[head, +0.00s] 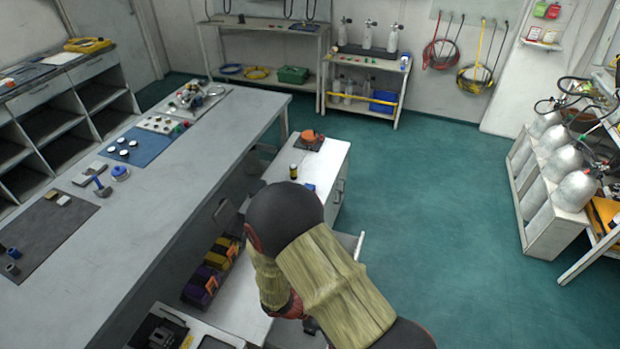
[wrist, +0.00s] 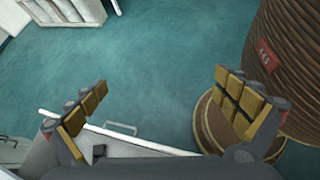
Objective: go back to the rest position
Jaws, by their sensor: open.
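My gripper (wrist: 162,80) is open in the wrist view, its two padded fingers wide apart. Nothing is between the fingers; green floor (wrist: 165,60) shows beyond them. A pale cabinet or drawer edge with a handle (wrist: 120,128) shows below and behind the left finger. In the head view my bent arm hangs at the bottom middle, over the near end of the small white cabinet. My arm hides most of the gripper there, so its fingers are not clear in that view.
A long grey workbench (head: 200,150) with mats and small parts stands left of my arm. An orange item (head: 309,138) sits on the small cabinet's top (head: 330,152). Grey gas cylinders (head: 575,187) stand in a rack at right. Open floor (head: 430,190) lies between.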

